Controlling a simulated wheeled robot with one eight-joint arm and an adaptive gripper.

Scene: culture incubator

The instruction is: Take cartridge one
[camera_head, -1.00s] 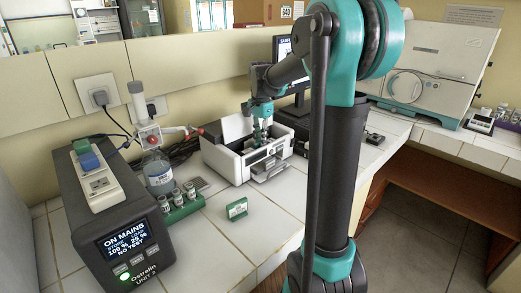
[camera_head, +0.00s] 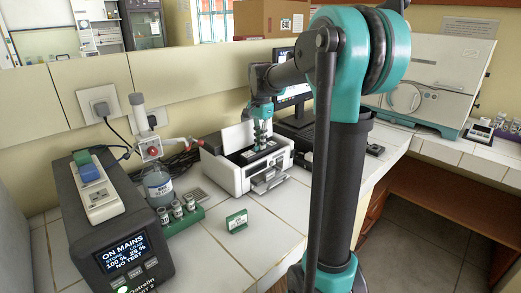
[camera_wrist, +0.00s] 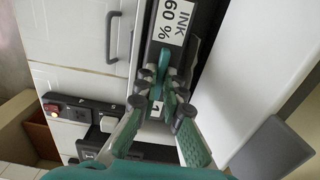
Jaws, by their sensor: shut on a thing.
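The white and black printer (camera_head: 222,172) stands open on the tiled bench in the head view. My gripper (camera_head: 260,146) points down into its open top. In the wrist view my gripper (camera_wrist: 164,88) is shut on cartridge one (camera_wrist: 154,55), a dark narrow block. Its white label reads "INK 60 %", and a smaller label reads "1". The fingers cover the middle of the cartridge. I cannot tell whether it still sits in its slot or is slightly raised.
Vials in a green rack (camera_head: 182,219), a bottle (camera_head: 158,187) and a dark power unit (camera_head: 85,217) stand to the left. A monitor (camera_head: 292,92) is behind. Bare tiles lie at the front.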

